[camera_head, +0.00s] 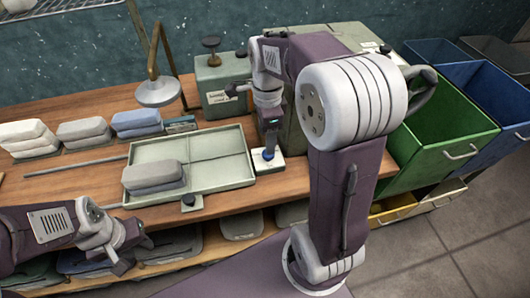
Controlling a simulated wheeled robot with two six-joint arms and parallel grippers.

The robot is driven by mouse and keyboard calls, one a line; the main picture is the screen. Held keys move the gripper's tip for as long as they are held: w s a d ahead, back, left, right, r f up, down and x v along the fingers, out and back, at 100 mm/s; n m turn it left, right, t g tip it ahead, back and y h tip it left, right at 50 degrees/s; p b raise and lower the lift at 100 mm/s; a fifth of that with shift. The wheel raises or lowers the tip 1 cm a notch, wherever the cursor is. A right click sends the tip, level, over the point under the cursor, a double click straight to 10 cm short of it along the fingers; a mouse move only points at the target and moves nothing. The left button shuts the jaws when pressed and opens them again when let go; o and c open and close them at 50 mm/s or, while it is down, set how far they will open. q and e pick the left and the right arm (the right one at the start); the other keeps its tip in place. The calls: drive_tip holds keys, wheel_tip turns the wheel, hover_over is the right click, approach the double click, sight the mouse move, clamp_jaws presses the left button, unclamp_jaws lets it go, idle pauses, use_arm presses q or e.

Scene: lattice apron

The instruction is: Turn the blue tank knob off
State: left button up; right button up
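A blue knob (268,155) sits on a small white base (263,164) at the right end of the wooden bench, beside the tray. My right gripper (270,147) points down directly above the knob, its fingertips at or very near it. The fingers are too small and dark to tell whether they grip it. My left gripper (133,249) is at the lower left, in front of the bench, with its fingers apart and nothing between them. A grey-green tank (222,92) with a dark knob on top (211,44) stands at the back.
A pale green tray (226,142) holds stacked grey pads (153,178). More folded pads (84,130) and a lamp (158,92) stand to the left. Green (440,125) and blue (487,100) bins stand at right. My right arm hides part of the back.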

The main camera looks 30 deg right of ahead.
drive_tip(key=f, duration=0.3)
drive_tip(key=f+b, duration=0.1)
drive_tip(key=f, duration=0.1)
drive_tip(key=shift+s+d+f, duration=0.1)
drive_tip(key=shift+d+f, duration=0.15)
drive_tip(key=shift+d, duration=0.15)
drive_tip(key=shift+a+f, duration=0.15)
drive_tip(key=shift+f, duration=0.2)
clamp_jaws()
